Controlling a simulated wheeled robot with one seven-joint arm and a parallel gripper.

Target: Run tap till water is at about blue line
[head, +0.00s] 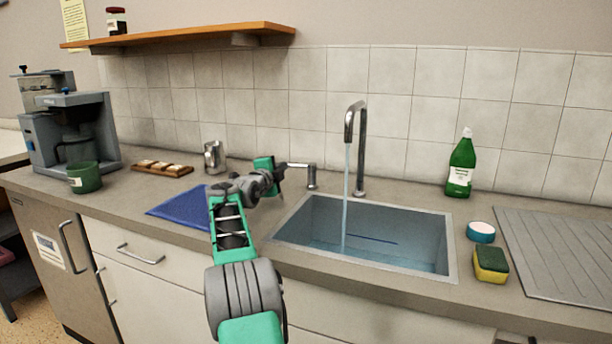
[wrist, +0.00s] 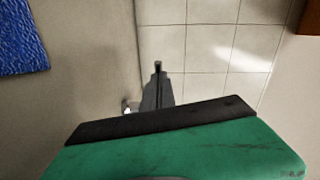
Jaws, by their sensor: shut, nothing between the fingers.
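The chrome tap (head: 357,140) stands behind the sink (head: 451,235), and a stream of water (head: 346,190) runs from its spout into the basin. Water (head: 380,256) lies in the basin. A short dark blue line (head: 372,239) shows on the basin's back wall, close to the water's edge; I cannot tell the exact gap. The tap's lever (head: 298,165) sits on a short post left of the spout and points left. My gripper (head: 281,174) is shut and empty at the lever's left end; I cannot tell if they touch. In the wrist view the fingers (wrist: 157,88) are together.
A blue cloth (head: 178,206) lies left of my arm. A metal mug (head: 214,157), a wooden tray (head: 162,168), a green mug (head: 84,177) and a coffee machine (head: 70,125) stand further left. A green bottle (head: 461,165), a round tub (head: 481,232) and a sponge (head: 491,264) are right of the sink.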

